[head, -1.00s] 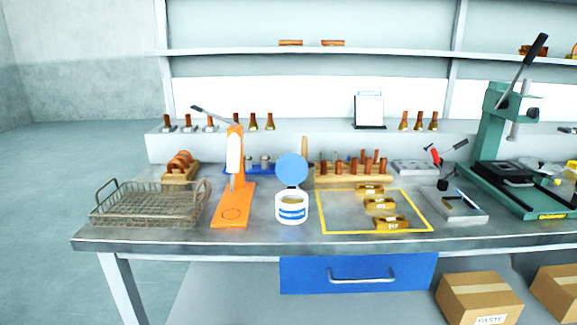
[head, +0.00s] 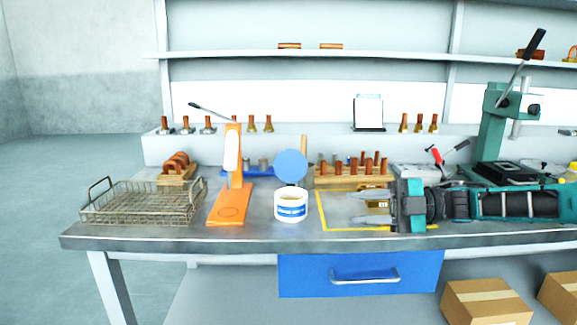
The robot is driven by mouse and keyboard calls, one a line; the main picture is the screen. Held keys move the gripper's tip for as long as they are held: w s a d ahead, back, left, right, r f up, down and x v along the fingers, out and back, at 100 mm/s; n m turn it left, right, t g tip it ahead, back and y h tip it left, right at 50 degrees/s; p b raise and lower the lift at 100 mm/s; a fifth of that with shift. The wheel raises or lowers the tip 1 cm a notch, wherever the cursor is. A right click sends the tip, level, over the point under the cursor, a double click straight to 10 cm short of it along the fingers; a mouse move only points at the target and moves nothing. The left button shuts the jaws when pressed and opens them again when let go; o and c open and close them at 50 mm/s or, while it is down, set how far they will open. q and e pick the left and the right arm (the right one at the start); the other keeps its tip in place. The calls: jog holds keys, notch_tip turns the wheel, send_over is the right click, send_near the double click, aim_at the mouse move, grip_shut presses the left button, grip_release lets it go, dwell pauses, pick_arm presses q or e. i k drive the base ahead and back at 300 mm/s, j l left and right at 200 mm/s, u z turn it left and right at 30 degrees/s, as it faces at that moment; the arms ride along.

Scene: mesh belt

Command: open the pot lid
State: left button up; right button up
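The white pot (head: 291,208) with a blue label band stands upright on the bench near the middle. Its round blue lid (head: 291,166) stands raised at the back of the pot, tilted up, and the pot's mouth shows uncovered. My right gripper (head: 355,207) comes in from the right and points left, over the yellow-outlined area to the right of the pot. My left gripper is not in view.
An orange stand with a lever (head: 232,205) is left of the pot, then a wire basket (head: 140,204). A wooden rack of copper pieces (head: 350,178) stands behind. A brass block (head: 377,204) shows between my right fingers. A green press (head: 492,130) is at the right.

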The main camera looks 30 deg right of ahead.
aim_at(290, 165)
jog(key=i+l, duration=0.8)
jog(key=i, duration=0.05)
